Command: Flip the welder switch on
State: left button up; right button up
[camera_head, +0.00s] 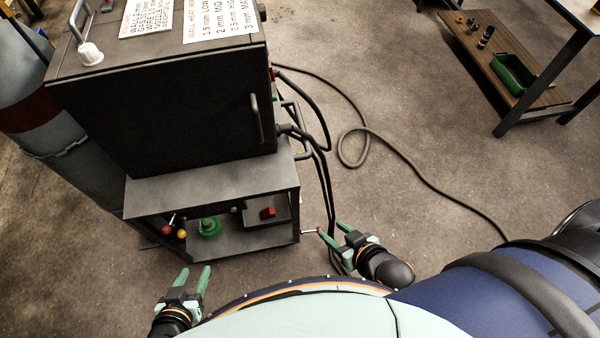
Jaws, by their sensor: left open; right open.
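The welder (165,105) is a dark cabinet with a door handle, standing on a grey cart at the upper left. A small red part (272,72) shows on its right side, mostly edge-on. I cannot tell whether this is the switch, or which way a switch is set. My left gripper (194,272) is open and empty, low in front of the cart. My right gripper (331,232) is open, just right of the cart's lower shelf. A thin rod with a red tip (319,230) shows at its fingertips; I cannot tell whether they touch.
Black cables (380,143) hang beside the cart and cross the floor. A low wooden shelf (470,45) with a green bin (513,73) is at the upper right.

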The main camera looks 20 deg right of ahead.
aim_at(271, 72)
jog(key=l+u, duration=0.15)
jog(key=l, duration=0.5)
jog(key=k+l+u, duration=0.15)
jog(key=l, duration=0.45)
